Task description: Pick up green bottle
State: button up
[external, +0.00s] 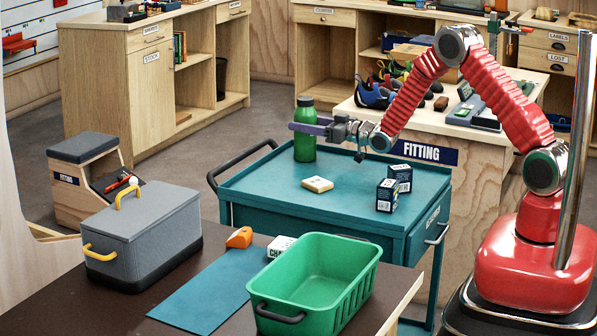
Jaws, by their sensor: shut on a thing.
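The green bottle (305,149) is upright at the far left part of the teal cart's top (262,185). My gripper (306,129) reaches in from the right, with its purple finger lying across the bottle's upper body just below the dark green cap. It is shut on the bottle. The far finger is hidden behind the bottle. I cannot tell whether the bottle's base touches the cart top.
A pale block (317,184) and two dark boxes (387,195) (400,177) sit on the cart. In front, a dark table holds a green crate (316,275), a grey cooler (140,236) and an orange tool (239,237). A FITTING bench (480,190) stands behind my arm.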

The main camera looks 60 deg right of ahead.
aim_at(305, 98)
jog(key=c, duration=0.5)
jog(key=shift+r, duration=0.1)
jog(key=shift+c, duration=0.2)
notch_tip(305, 98, up, 10)
jog(key=shift+f, duration=0.1)
dwell(0.6)
